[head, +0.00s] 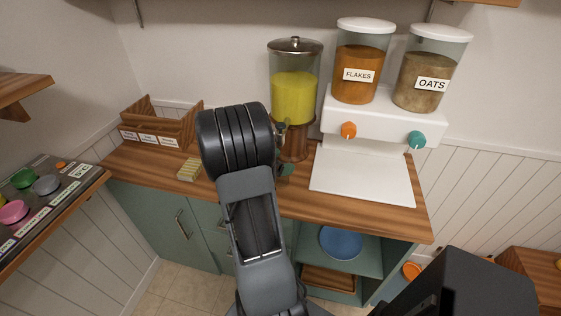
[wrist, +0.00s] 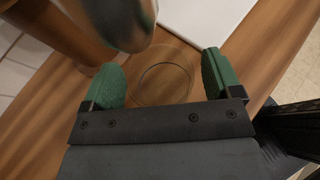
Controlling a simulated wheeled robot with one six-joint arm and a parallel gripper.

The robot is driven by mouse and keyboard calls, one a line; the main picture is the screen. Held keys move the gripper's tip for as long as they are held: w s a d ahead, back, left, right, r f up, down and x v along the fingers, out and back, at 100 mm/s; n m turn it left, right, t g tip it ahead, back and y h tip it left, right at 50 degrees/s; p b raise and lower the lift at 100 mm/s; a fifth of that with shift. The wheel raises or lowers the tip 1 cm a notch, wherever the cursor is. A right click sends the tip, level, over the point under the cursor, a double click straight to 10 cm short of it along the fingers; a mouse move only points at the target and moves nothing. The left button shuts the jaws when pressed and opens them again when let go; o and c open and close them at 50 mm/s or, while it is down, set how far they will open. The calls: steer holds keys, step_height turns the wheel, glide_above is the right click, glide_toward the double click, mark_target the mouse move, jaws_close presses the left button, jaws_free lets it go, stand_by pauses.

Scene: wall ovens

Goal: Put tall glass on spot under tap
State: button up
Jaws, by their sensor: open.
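The juice dispenser (head: 295,95), with yellow liquid, stands on a wooden stand at the back of the counter. Its tap (head: 281,131) points forward; in the wrist view a blurred metallic part (wrist: 122,22), which looks like the tap, is close to the left finger. My gripper (wrist: 160,80) is open, its green fingers apart just above the counter in front of the dispenser. A faint clear round outline, seemingly the tall glass (wrist: 194,68), shows between the fingers, with a dark ring at its bottom. I cannot tell whether the fingers touch it. My arm hides this area in the head view.
A white cereal dispenser (head: 375,175) with flakes and oats jars stands right of the juice dispenser. A wooden box (head: 160,128) and a small yellowish block (head: 189,170) are at the left. A blue plate (head: 341,242) lies on the shelf below.

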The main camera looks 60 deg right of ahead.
steer(key=shift+r, duration=0.25)
steer(key=v, duration=1.2)
steer(key=s+a+m+t+y, duration=0.1)
steer(key=a+m+t+y, duration=0.3)
steer(key=a, duration=1)
steer(key=s+a+m+t+y, duration=0.1)
steer(key=a+m+t+y, duration=0.4)
steer(key=a, duration=1)
steer(key=r+m+y, duration=0.1)
steer(key=m+y, duration=0.2)
steer(key=shift+m+t, duration=0.3)
steer(key=shift+s+d, duration=0.1)
